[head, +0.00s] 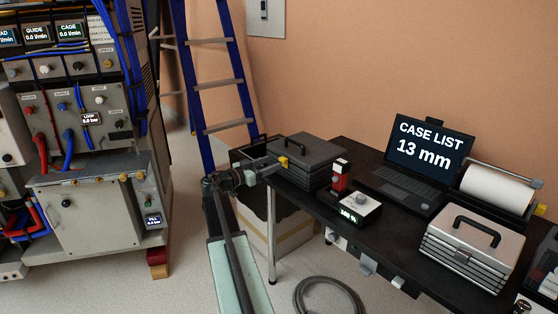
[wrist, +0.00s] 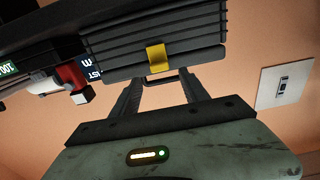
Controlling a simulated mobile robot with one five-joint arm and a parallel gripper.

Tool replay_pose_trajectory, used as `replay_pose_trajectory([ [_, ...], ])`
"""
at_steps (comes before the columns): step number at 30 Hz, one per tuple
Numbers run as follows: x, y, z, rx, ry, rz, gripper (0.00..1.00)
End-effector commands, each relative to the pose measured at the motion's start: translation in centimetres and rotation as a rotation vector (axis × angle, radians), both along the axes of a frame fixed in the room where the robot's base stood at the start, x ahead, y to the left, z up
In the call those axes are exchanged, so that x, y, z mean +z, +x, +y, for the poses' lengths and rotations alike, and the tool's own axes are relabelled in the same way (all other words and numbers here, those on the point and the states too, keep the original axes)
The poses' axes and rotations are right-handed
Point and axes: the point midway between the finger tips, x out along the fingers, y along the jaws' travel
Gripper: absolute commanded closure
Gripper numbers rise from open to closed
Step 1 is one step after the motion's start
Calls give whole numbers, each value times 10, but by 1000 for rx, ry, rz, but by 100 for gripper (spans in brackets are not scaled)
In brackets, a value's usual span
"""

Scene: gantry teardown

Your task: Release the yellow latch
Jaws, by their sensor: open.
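The yellow latch (head: 283,162) sits on the front of a dark grey ribbed case (head: 318,153) at the left end of the black table. In the wrist view the latch (wrist: 156,57) shows as a small yellow tab on the edge of the case (wrist: 190,32). My gripper (head: 272,168) is at the left front of the case, close to the latch. In the wrist view its two fingers (wrist: 160,84) are apart, with the latch just beyond and between their tips. Nothing is held. Whether a finger touches the case cannot be told.
A red and white device (head: 340,176) and a small box with a green display (head: 352,208) stand right of the case. A laptop (head: 425,160) and a silver case (head: 473,243) are farther right. A blue ladder (head: 212,85) stands behind my arm.

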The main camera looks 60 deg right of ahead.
Motion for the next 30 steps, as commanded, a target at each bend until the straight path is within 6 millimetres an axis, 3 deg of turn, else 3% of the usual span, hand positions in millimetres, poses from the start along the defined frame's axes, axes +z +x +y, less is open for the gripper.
replay_pose_trajectory([
  [3, 0, -7, -23, -2, 1, 1, 47],
  [7, 0, -12, -39, -1, 1, 1, 47],
  [17, 0, -15, -46, 0, 2, 0, 47],
  [23, 0, -15, -46, 0, 2, 0, 97],
  [30, -3, -15, -46, 0, -7, 3, 100],
])
